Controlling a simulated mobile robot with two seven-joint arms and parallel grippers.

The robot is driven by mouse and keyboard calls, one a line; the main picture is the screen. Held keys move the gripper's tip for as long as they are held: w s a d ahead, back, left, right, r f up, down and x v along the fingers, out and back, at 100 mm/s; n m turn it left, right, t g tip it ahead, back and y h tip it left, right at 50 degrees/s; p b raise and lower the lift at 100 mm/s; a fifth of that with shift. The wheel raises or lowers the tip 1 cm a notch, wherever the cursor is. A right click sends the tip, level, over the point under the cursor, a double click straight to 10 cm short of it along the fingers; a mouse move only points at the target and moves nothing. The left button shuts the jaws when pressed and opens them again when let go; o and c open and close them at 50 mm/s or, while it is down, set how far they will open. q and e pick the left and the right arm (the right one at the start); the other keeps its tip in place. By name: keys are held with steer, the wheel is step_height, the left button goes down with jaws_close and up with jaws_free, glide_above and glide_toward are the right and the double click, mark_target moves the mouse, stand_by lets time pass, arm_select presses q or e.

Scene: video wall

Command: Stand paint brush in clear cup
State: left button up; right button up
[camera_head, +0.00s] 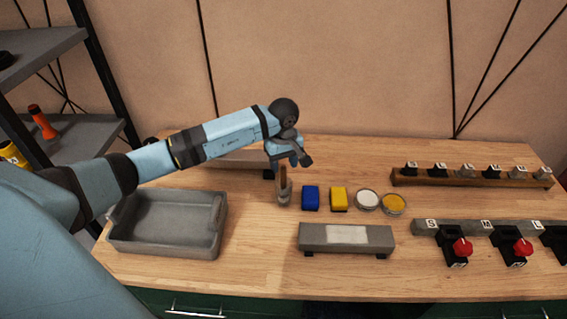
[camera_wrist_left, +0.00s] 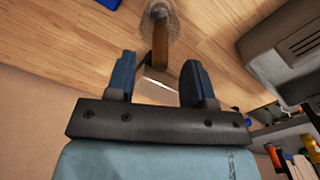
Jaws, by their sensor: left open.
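The paint brush (camera_head: 283,176) stands upright in the small clear cup (camera_head: 284,195) on the wooden table. In the left wrist view, the brush's brown handle (camera_wrist_left: 160,44) comes out of the clear cup (camera_wrist_left: 157,12), and its wide flat end, with a pale edge, lies towards my gripper. My left gripper (camera_head: 288,160) is just above the cup and brush. It is open in the left wrist view (camera_wrist_left: 157,78), with the brush end near the space between its fingers; I see no contact. My right gripper is not in view.
A grey tray (camera_head: 115,240) stands left of the cup. A blue block (camera_head: 311,198), a yellow block (camera_head: 338,199) and two round tins (camera_head: 367,199) stand close on its right. A grey bar (camera_head: 312,238) lies in front; racks with tools (camera_head: 470,182) stand at the right.

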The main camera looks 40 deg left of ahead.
arm_select(q)
step_height(320, 180, up, 14)
steer(key=b, duration=0.1)
steer(key=shift+f, duration=0.25)
stand_by(0.8)
